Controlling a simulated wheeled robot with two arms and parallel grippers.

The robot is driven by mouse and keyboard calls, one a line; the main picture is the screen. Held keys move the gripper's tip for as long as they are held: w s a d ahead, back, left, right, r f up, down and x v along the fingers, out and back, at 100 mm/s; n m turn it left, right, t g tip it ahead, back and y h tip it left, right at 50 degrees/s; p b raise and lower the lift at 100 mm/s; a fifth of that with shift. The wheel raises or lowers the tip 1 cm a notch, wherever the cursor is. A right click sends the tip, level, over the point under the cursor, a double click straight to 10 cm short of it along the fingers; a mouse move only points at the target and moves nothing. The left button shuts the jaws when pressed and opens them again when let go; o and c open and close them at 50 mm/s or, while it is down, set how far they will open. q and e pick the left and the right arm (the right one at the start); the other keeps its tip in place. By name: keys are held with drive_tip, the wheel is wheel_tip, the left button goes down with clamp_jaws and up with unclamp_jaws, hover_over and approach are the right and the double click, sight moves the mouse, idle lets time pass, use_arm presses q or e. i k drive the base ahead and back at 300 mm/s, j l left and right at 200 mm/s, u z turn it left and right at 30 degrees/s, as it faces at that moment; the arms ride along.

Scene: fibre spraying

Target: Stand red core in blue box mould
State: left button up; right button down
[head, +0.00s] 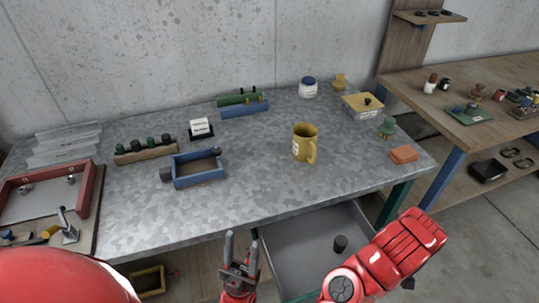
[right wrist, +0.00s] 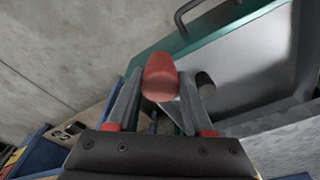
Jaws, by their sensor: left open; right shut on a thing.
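The red core (right wrist: 160,76) is a rounded red cylinder held between the fingers of my right gripper (right wrist: 158,95) in the right wrist view. The core does not show in the head view, where only my red right arm appears at the lower right. The blue box mould (head: 200,182) is a small open-topped blue frame on the grey table, left of the middle. My left gripper (head: 241,248) is open and empty, with its fingers upward in front of the table's front edge, below the mould. The right gripper is well away from the mould, near the open drawer.
An open grey drawer (head: 300,250) juts from under the table (head: 250,190) and holds a dark cylinder (head: 340,243). A yellow mug (head: 304,144) stands right of the mould. A red-framed tray (head: 88,190) lies left.

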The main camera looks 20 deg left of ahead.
sight(207, 167)
drive_tip(key=l+u, duration=0.15)
drive_tip(key=u, duration=0.3)
drive_tip(key=l+u, duration=0.15)
drive_tip(key=u, duration=0.3)
drive_tip(key=l+u, duration=0.2)
drive_tip(key=u, duration=0.25)
drive_tip(key=i, duration=0.05)
